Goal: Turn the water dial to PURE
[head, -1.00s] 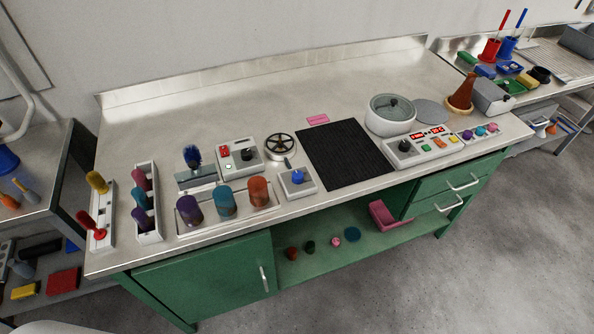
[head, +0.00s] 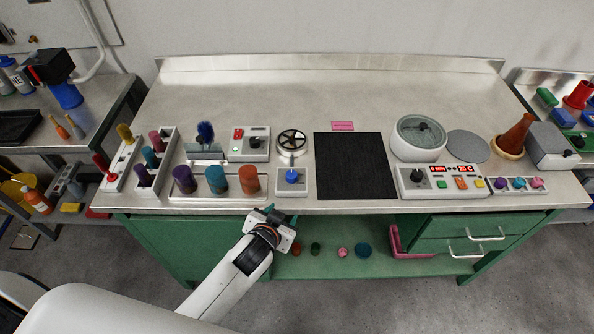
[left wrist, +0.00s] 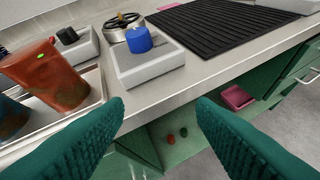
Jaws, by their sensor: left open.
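A blue dial knob (head: 291,176) sits on a small pale grey box (head: 292,188) at the bench's front edge, just right of the orange cup. It also shows in the left wrist view (left wrist: 139,40), upper centre. I take it to be the water dial; no PURE mark is readable. My left gripper (head: 271,213) is open and empty, in front of the bench edge, just below and left of the box. In the left wrist view its two green ridged fingers (left wrist: 162,106) are wide apart, short of the dial. My right gripper is not in view.
An orange cup (head: 249,180) stands in a tray close left of the dial box. A handwheel (head: 292,141) is behind it and a black ribbed mat (head: 354,168) right. A black-knobbed box (head: 250,144) stands behind left. The bench's back is clear.

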